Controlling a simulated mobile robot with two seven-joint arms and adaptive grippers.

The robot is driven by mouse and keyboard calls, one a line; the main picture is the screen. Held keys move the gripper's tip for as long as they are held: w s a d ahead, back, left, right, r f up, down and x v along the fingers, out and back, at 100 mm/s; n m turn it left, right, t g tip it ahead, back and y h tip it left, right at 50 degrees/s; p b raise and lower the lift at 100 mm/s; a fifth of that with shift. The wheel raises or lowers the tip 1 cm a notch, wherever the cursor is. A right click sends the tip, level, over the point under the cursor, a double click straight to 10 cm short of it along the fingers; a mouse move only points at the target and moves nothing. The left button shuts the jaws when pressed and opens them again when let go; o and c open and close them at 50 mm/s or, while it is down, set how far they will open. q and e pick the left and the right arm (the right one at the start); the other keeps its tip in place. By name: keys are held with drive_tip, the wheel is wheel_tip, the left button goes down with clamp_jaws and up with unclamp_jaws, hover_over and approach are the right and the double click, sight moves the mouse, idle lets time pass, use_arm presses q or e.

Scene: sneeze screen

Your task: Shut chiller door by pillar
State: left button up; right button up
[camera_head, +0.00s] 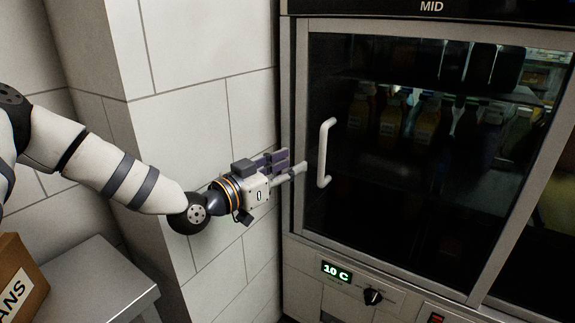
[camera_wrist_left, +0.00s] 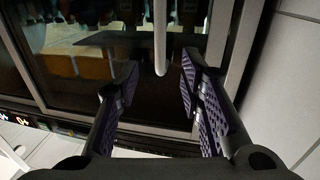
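The chiller door (camera_head: 400,215) by the pillar (camera_head: 205,130) is a dark glass pane in a grey metal frame. Its white vertical handle (camera_head: 323,153) is near the pane's left side. I cannot tell whether the door sits fully against its left jamb. My left gripper (camera_head: 297,163) is just left of the handle, in front of the frame. In the left wrist view my left gripper (camera_wrist_left: 159,82) is open and empty, with purple-padded fingers apart. The handle (camera_wrist_left: 160,38) appears between and beyond the fingertips, with no visible contact. My right gripper is out of view.
Bottles (camera_head: 390,122) stand on a shelf behind the glass. A control panel with a green "10 C" display (camera_head: 335,271) and a black knob (camera_head: 373,297) is below the door. A metal table (camera_head: 95,285) with a cardboard box (camera_head: 18,280) is at lower left.

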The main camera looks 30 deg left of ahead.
sight(320, 149)
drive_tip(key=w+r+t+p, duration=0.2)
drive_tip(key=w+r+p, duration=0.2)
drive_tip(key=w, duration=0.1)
use_arm(q)
drive_tip(key=b+x, duration=0.1)
drive_tip(key=x, duration=0.2)
drive_tip(key=b+x, duration=0.1)
drive_tip(key=x, duration=0.3)
drive_tip(key=b+x, duration=0.1)
drive_tip(key=x, duration=0.3)
drive_tip(key=shift+w+f, duration=0.1)
drive_tip(key=shift+f, duration=0.15)
drive_tip(key=shift+w+d+r, duration=0.15)
drive_tip(key=shift+w+r, duration=0.05)
drive_tip(key=shift+w, duration=0.2)
clamp_jaws()
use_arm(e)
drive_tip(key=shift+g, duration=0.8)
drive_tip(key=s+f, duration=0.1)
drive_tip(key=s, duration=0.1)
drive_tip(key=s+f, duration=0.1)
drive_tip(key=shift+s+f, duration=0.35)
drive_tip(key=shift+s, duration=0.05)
